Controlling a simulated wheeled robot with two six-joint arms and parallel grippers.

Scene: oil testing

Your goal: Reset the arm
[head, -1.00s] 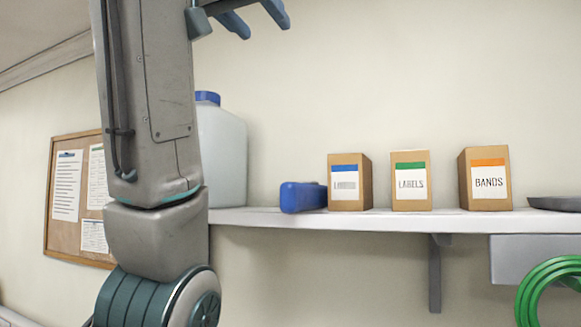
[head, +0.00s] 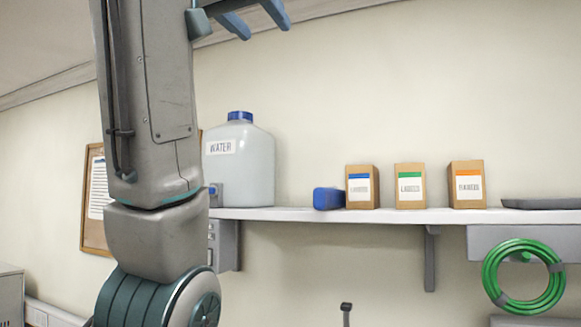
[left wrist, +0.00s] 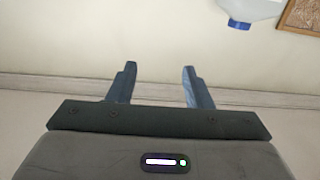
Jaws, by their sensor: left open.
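My left arm (head: 150,130) stands raised along the left side of the head view. My left gripper (head: 255,17) is at the top edge there, above the shelf and clear of everything on it. In the left wrist view the two blue fingers of my left gripper (left wrist: 159,88) are apart with nothing between them, against bare wall. My right gripper is in neither view.
A white wall shelf (head: 400,215) holds a water jug (head: 247,165), a blue object (head: 327,199), three small boxes (head: 410,186) and a dark tray (head: 540,203). A green hose coil (head: 490,275) hangs right. A notice board (head: 95,235) is behind my arm.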

